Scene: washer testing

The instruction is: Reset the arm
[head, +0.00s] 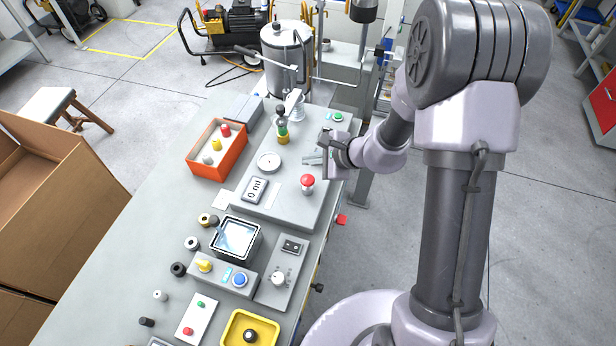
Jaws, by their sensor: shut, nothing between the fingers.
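My gripper (313,160) is at the end of my bent arm, on the right side of the bench. It hangs over the right part of the grey test panel (305,218), just above and right of the round white gauge (269,162) in the picture. The red mushroom button (307,184) is just below it in the picture. The fingers point left and look small and close together, with nothing seen between them. My arm comes down from the upper right, and its large joints fill much of the right side.
An orange bin (218,168) holds several knobs. A metal tank (287,60) with a lever stands at the bench's far end. A square clear-topped container (236,238), control boxes and a yellow tray (231,338) are nearer. A cardboard box (90,190) stands left. The bench's left strip is mostly clear.

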